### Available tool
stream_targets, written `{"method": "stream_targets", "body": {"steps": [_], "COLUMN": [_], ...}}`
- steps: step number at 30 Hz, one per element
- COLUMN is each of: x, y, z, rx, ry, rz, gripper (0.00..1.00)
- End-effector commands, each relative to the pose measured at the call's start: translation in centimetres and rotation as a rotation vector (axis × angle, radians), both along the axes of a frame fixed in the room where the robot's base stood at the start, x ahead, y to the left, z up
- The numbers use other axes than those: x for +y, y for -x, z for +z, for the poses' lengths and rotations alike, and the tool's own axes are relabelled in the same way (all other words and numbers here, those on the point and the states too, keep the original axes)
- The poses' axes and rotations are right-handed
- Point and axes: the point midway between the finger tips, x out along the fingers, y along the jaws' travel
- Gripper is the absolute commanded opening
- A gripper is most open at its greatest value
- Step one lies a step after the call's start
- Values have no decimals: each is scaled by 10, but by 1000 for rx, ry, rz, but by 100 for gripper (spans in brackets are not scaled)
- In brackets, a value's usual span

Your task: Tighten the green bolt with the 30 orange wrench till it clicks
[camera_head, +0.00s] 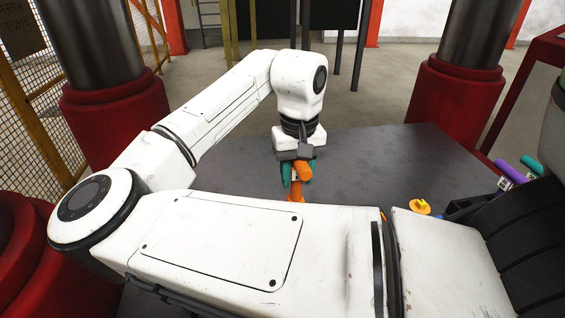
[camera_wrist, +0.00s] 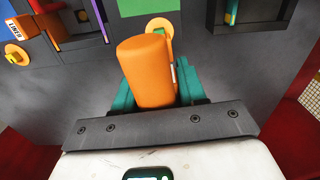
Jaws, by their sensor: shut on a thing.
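My gripper (camera_head: 297,172) has teal fingers and is shut on the orange wrench (camera_head: 303,171), low over the dark table. In the wrist view the wrench's thick orange handle (camera_wrist: 148,72) stands between the fingers (camera_wrist: 155,92) and points toward the camera. Just beyond the handle, a round orange part (camera_wrist: 152,25) with a green piece, which looks like the green bolt (camera_wrist: 160,31), shows partly. The handle hides the rest, so I cannot tell whether the wrench's head is around the bolt. The label on the handle is not readable.
A yellow bolt on an orange disc (camera_head: 420,207) sits to the right on the table (camera_head: 375,160). Purple (camera_head: 510,172) and teal (camera_head: 531,164) handles lie at the right edge. Red-based columns (camera_head: 455,100) flank the table. The table right of my gripper is bare.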

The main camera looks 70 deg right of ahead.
Motion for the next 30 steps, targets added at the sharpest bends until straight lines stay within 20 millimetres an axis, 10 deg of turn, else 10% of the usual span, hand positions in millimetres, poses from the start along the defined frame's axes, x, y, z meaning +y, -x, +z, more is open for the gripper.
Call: {"method": "stream_targets", "body": {"steps": [30], "x": [0], "y": [0], "z": [-35], "rx": [0], "ry": [0], "rz": [0], "gripper": [0]}}
